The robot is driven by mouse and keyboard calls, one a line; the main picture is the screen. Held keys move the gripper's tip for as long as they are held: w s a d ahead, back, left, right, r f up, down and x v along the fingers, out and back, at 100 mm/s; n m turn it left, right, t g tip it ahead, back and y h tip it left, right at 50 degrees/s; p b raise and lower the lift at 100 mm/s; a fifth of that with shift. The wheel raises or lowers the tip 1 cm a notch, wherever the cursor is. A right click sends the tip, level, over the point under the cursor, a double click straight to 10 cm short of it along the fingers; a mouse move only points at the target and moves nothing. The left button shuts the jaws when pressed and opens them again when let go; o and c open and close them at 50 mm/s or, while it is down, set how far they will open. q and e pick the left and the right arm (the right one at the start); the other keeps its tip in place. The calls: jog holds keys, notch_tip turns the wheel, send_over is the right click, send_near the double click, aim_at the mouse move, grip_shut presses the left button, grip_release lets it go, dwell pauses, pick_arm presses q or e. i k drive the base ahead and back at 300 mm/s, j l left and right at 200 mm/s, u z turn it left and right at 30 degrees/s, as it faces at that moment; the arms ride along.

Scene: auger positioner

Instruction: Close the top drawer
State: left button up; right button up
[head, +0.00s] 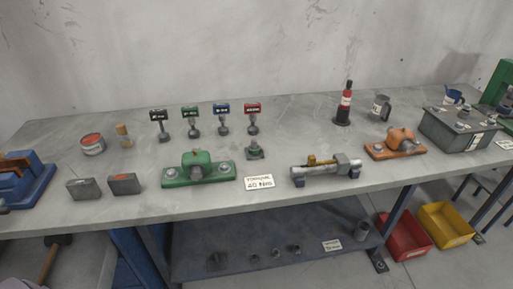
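No drawer can be made out in the head view. A blue upright surface (130,244) shows below the workbench's front edge on the left. I cannot tell whether it is a leg or part of a drawer cabinet. Neither of my grippers is in view.
A grey workbench (300,216) carries a green bearing block (198,169), a metal cylinder (326,169), an orange block (396,144) and several small tools. A mallet (52,256) is at lower left. Red (404,238) and yellow (446,226) bins are at lower right.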

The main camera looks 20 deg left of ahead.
aim_at(89, 261)
jog(key=u, duration=2.9)
